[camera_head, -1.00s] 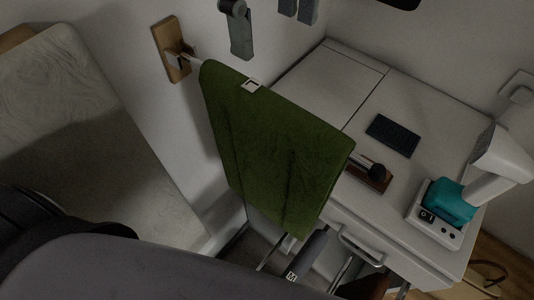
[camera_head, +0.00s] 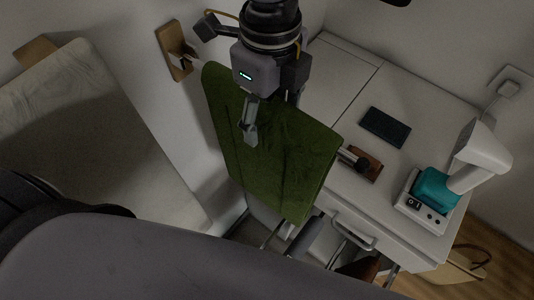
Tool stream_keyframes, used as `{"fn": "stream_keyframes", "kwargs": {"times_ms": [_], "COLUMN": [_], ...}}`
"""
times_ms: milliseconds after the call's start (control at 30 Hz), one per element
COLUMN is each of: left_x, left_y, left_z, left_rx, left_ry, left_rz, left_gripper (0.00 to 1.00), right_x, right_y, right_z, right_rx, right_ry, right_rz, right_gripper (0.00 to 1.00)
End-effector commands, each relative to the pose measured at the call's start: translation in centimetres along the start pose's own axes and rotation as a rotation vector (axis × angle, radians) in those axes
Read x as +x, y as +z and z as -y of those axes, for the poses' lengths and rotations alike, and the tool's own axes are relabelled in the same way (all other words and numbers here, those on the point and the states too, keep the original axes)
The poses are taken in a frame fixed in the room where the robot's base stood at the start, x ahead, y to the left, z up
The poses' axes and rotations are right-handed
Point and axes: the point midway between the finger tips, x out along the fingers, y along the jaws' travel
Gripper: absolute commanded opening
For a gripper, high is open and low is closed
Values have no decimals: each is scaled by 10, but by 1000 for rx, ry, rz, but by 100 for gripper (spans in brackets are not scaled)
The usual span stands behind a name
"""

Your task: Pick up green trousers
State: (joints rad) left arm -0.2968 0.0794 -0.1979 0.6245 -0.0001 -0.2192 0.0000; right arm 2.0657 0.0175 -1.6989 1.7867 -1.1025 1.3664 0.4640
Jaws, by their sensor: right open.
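My right gripper (camera_head: 270,118) reaches down from the top of the view at the trousers' upper edge. It is open. One finger lies in front of the cloth; the other is at the far side of the upper edge, its tip hidden. I cannot tell whether either finger touches the cloth. My left gripper is not in view.
The white desk (camera_head: 418,160) holds a dark keypad-like slab (camera_head: 386,127), a brown stand (camera_head: 364,168) and a white and teal device (camera_head: 437,187).

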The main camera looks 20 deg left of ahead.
Motion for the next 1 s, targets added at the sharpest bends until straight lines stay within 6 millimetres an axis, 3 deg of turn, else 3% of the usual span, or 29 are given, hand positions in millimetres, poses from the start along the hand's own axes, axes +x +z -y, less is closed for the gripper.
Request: {"fn": "stream_keyframes", "kwargs": {"times_ms": [267, 1000], "left_x": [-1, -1], "left_y": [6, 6], "left_z": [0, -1], "left_rx": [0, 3], "left_ry": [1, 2], "left_rz": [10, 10], "left_gripper": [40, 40], "right_x": [4, 4], "right_y": [0, 0], "right_z": [0, 0], "right_rx": [1, 1], "right_ry": [1, 0], "right_rz": [1, 1], "right_gripper": [62, 13]}}
